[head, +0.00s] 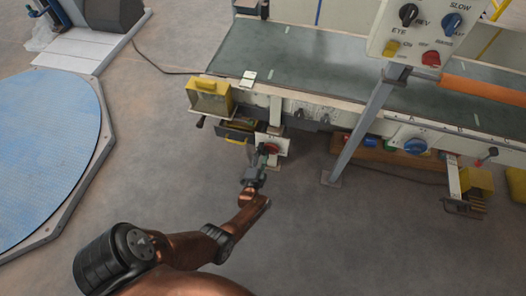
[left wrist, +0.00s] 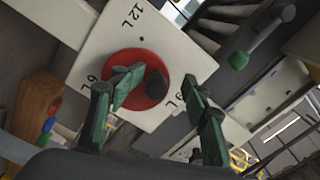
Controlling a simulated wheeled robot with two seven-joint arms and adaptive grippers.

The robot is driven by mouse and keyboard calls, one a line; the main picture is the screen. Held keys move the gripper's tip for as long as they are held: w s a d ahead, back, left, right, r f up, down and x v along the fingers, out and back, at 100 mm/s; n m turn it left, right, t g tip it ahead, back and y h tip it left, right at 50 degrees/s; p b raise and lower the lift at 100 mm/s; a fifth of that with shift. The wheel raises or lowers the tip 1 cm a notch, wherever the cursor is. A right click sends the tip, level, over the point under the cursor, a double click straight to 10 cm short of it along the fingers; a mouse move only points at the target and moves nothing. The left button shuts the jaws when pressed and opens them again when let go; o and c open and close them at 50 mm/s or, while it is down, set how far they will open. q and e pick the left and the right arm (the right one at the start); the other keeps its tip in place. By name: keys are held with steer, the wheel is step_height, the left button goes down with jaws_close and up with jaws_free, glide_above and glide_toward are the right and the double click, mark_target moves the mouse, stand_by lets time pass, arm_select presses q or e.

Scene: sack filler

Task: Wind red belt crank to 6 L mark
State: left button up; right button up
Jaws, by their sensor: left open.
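The red crank (left wrist: 128,100) is a red disc on a white plate (left wrist: 192,62), with a dark knob (left wrist: 155,84) standing right of the disc's middle. The plate carries the marks 12 L at the top, 6 L at the left and a partly hidden one reading 9 L at the lower right. My left gripper (left wrist: 158,77) is open, its green-padded fingers on either side of the knob, the left fingertip over the disc. I cannot tell whether it touches the knob. In the head view my left gripper (head: 263,158) is at the red crank (head: 271,148), hiding part of it. My right gripper is out of view.
A yellow box (head: 209,97) sits above and left of the crank at the conveyor's (head: 300,58) edge. A grey post (head: 362,122) carries a control panel (head: 432,35) on the right. A green-tipped lever (left wrist: 240,60) is near the plate. The floor in front is clear.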

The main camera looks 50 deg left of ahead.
arm_select(q)
steer(key=shift+s+f, duration=0.1)
steer(key=shift+f, duration=0.05)
steer(key=p+v, duration=0.3)
steer(key=v, duration=0.5)
steer(key=shift+s+d, duration=0.2)
stand_by(0.7)
stand_by(0.4)
